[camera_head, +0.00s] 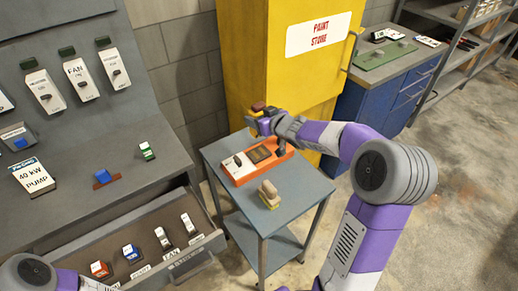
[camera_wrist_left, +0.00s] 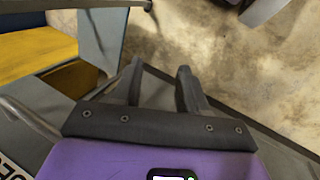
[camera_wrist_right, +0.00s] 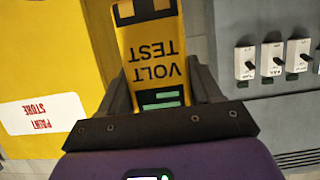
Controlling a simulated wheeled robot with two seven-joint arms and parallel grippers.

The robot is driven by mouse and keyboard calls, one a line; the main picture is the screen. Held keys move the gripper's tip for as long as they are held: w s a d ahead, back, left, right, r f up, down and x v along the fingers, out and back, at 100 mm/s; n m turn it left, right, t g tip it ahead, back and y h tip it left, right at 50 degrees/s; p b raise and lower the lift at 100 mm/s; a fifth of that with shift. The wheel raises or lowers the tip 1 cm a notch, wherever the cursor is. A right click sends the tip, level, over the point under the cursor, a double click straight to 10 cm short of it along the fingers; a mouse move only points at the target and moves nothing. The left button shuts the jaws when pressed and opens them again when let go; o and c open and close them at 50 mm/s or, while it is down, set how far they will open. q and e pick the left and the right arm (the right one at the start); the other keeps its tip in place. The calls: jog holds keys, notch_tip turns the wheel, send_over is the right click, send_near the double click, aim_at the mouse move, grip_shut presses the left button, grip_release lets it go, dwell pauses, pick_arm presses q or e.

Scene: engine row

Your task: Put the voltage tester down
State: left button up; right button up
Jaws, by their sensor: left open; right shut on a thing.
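The voltage tester (camera_wrist_right: 152,65) is a yellow block with dark lettering "VOLT TEST" and a green display. In the right wrist view it sits between the fingers of my right gripper (camera_wrist_right: 160,90), which is shut on it. In the head view my right gripper (camera_head: 265,122) is near the far edge of the small grey table (camera_head: 302,196), above or behind an orange-and-white case (camera_head: 247,164); the tester is hard to make out there. My left gripper (camera_wrist_left: 161,78) is open and empty in the left wrist view, with floor beyond it.
A tan block with a yellow base (camera_head: 269,194) stands on the small table, whose front right part is bare. The yellow paint store cabinet (camera_head: 285,70) rises behind. An open drawer (camera_head: 130,262) with small switches lies left. A blue workbench (camera_head: 365,115) stands beyond.

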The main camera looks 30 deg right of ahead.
notch_tip(320, 180, down, 5)
jog(key=b, duration=0.3)
jog(key=shift+f+b, duration=1.15)
jog(key=shift+f, duration=1.1)
jog(key=shift+f, duration=0.2)
jog(key=o, duration=1.2)
